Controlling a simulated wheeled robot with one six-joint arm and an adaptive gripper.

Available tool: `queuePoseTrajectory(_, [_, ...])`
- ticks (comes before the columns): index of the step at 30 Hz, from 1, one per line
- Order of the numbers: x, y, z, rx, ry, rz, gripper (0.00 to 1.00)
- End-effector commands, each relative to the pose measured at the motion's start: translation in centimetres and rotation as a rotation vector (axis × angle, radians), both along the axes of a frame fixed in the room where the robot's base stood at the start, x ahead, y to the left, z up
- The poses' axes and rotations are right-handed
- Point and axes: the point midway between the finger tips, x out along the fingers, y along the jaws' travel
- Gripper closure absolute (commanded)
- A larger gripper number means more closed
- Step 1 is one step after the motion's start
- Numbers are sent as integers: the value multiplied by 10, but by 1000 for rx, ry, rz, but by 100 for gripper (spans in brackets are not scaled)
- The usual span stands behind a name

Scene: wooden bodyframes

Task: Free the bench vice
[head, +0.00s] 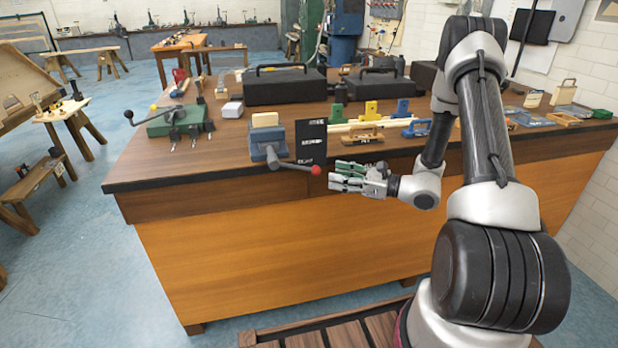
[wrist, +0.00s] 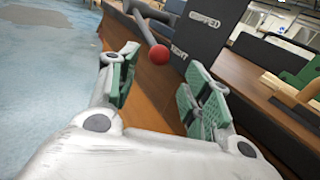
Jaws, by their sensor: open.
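A blue-grey bench vice (head: 266,144) is mounted at the table's front edge, with a light wooden block (head: 265,119) in its jaws. Its grey handle bar (head: 291,165) points right and ends in a red ball (head: 316,170). In the wrist view the red ball (wrist: 159,54) and handle bar (wrist: 141,22) appear ahead, between the fingers. My gripper (head: 334,178) is open and empty, just right of the ball in front of the table. Its green-padded fingers also show in the wrist view (wrist: 160,78). Whether they touch the ball is unclear, but it looks apart.
A black panel (head: 311,142) stands right of the vice; one word on it in the wrist view (wrist: 197,32) reads "TIGHT". A green vice (head: 177,121) is at the left. Black toolboxes (head: 285,88) stand behind. Small tools and blocks (head: 358,135) lie to the right.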

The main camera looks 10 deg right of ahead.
Motion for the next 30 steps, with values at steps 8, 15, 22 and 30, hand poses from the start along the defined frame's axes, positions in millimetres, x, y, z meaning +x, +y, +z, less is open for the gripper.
queuePoseTrajectory(8, [21,35,2,10,1,9,51])
queuePoseTrajectory(15, [39,60,2,10,1,8,51])
queuePoseTrajectory(22, [42,64,2,9,2,7,51])
queuePoseTrajectory(30, [42,64,2,10,2,6,80])
